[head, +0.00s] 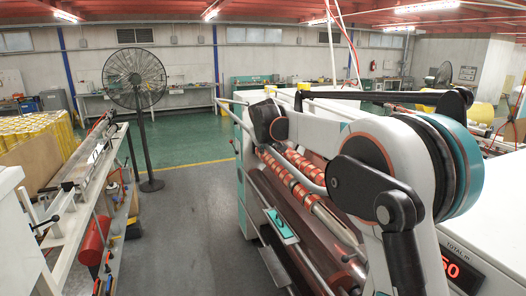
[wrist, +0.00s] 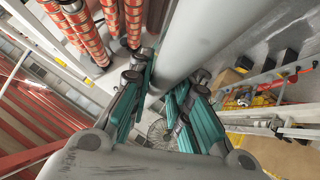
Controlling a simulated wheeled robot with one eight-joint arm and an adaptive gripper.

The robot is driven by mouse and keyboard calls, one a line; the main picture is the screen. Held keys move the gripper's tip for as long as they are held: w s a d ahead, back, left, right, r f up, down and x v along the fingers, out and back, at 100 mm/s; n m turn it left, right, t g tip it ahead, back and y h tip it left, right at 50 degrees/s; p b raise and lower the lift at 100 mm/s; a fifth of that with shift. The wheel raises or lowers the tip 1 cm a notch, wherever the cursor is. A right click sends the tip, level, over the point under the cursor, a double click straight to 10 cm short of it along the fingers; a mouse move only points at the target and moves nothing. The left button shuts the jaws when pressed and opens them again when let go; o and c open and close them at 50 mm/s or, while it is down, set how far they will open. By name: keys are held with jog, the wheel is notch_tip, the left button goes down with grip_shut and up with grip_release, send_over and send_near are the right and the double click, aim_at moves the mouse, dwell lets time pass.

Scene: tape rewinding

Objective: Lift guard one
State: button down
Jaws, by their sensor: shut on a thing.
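A smooth grey bar (wrist: 195,50), which looks like a guard, runs through the middle of the wrist view. My gripper (wrist: 166,90) has its teal-padded fingers closed on both sides of this bar. The bar's far end is hidden behind the fingers. In the head view, the rewinding machine's red-and-silver banded rollers (head: 290,174) lie left of my arm. My arm covers much of the machine there, and I cannot make out my fingertips or the grip in that view.
Banded rollers (wrist: 83,27) show close beside the gripper in the wrist view. A long bench (head: 75,205) stands at the left, with a black floor fan (head: 136,78) behind it. The grey floor (head: 193,215) between bench and machine is clear.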

jog(key=shift+w+d+r+p, duration=0.15)
jog(key=shift+r+p, duration=0.1)
jog(key=shift+r, duration=0.35)
jog(key=shift+w+d+r+p, duration=0.1)
jog(key=shift+r+p, duration=0.1)
jog(key=shift+r, duration=0.45)
jog(key=c, duration=1.5)
grip_release()
jog(key=shift+s+d, duration=0.1)
jog(key=v, duration=1.2)
